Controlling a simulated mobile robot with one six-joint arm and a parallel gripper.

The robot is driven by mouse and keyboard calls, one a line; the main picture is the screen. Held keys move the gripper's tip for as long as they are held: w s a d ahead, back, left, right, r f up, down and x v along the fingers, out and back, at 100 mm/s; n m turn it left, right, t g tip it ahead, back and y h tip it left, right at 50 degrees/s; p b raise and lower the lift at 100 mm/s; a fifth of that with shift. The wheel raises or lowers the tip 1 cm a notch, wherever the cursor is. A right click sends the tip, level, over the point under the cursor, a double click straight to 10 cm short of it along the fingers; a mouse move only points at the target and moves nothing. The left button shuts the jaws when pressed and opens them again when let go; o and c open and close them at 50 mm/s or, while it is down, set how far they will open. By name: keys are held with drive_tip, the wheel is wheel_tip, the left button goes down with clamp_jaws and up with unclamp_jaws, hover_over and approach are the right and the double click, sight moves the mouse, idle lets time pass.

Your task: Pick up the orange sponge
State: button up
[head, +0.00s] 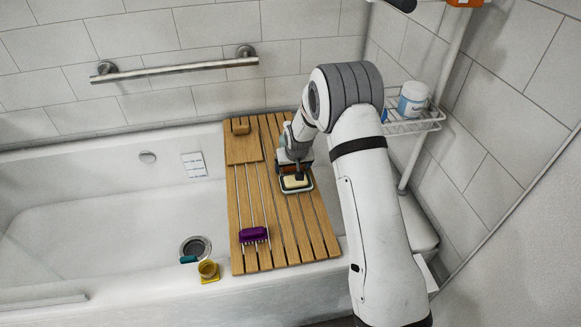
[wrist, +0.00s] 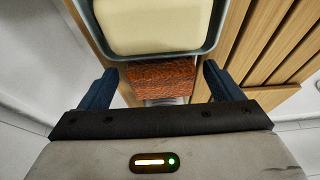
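The orange sponge (wrist: 162,78) shows in the wrist view as a rough orange-brown block between my two dark blue fingers, with a gap on each side. My gripper (wrist: 160,70) is open around it, and I see no finger contact. In the head view my gripper (head: 293,163) points down at the wooden bath tray (head: 300,232), just behind a soap dish; there the sponge is mostly hidden by my gripper. The dish (wrist: 212,45) with a pale soap bar (wrist: 152,24) lies right beside the sponge in the wrist view.
A wire rack (head: 412,125) with a white jar (head: 413,98) is at right.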

drive_tip(key=c, duration=0.9)
drive_tip(key=shift+r, duration=0.1)
